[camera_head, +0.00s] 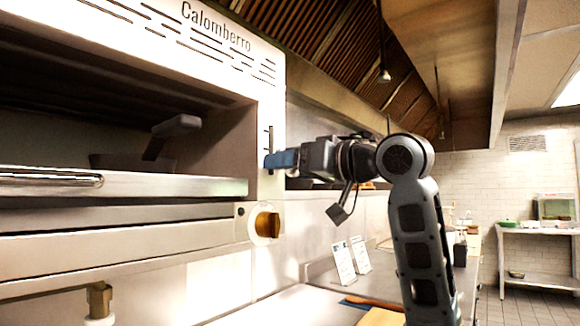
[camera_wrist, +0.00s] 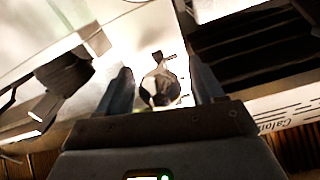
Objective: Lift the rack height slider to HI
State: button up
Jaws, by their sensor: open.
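The rack height slider's slot and scale marks (camera_head: 270,137) show on the right front post of the broiler (camera_head: 262,95) in the head view. My gripper (camera_head: 274,160) is at the lower part of this scale, its blue fingers pointing at the panel and covering the slider's handle. In the wrist view my gripper (camera_wrist: 159,74) is open, with a finger on each side of a rounded, shiny metal piece, which looks like the slider handle (camera_wrist: 160,90). I cannot tell whether either finger touches it. The HI mark is too small to read.
An orange-brown knob (camera_head: 267,225) sits on the panel below my gripper. The broiler's open chamber, with a dark pan (camera_head: 135,160) inside, is to the left. Small white cards (camera_head: 350,258) stand on the counter below. Sloped hood filters hang overhead.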

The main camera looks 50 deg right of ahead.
jog(key=shift+c, duration=0.3)
grip_shut()
jog(key=shift+r, duration=0.1)
notch_tip(320, 180, up, 8)
jog(key=p, duration=0.6)
jog(key=shift+c, duration=1.5)
grip_release()
jog(key=o, duration=0.4)
jog(key=shift+f, duration=0.3)
jog(key=shift+c, duration=0.2)
